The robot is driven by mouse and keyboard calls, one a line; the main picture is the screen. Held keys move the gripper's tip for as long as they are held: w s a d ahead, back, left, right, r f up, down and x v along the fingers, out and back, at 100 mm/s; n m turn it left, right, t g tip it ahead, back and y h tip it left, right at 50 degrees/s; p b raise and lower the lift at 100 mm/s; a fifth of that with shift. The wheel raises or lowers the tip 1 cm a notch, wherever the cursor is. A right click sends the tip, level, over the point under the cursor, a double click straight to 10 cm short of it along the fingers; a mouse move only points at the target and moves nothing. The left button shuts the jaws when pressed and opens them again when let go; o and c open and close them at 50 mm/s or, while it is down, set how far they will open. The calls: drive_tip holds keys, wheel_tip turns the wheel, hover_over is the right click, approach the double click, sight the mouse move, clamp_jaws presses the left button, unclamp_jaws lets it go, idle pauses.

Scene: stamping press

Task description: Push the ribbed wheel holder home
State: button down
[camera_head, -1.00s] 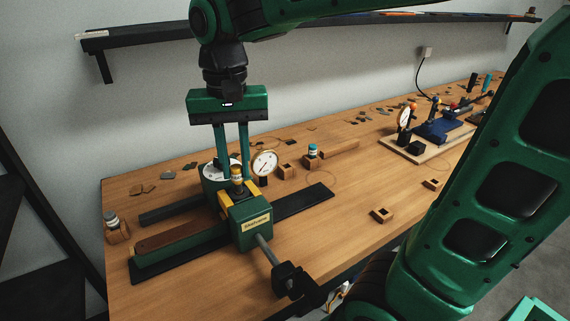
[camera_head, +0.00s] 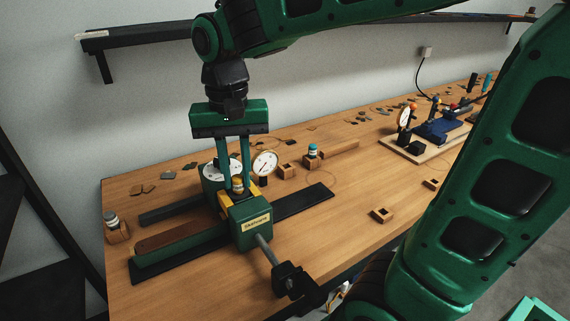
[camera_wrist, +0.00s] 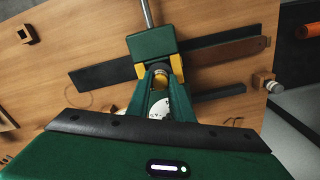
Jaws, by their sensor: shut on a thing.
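The holder (camera_head: 237,182), a small cylinder with a yellow-orange band, stands upright between my fingertips above the yellow jaws (camera_head: 253,199) of a green vise-like block (camera_head: 250,224). In the wrist view the holder's round top (camera_wrist: 161,69) shows between the fingertips, right at the yellow jaws. My gripper (camera_head: 236,187) points down and is shut on the holder. The holder's lower end is hidden by the jaws and block, so I cannot tell how deep it sits. Its ribs are too small to make out.
A similar blue-banded holder (camera_head: 312,151) sits in a wooden block at right; another (camera_head: 111,219) is at far left. A screw handle (camera_head: 283,279) sticks out at the front. Bench right of the block is mostly clear.

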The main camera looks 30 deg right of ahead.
drive_tip(key=shift+f, duration=0.1)
drive_tip(key=c, duration=1.5)
unclamp_jaws()
wheel_tip(320, 180, up, 11)
drive_tip(key=shift+w+f, duration=0.1)
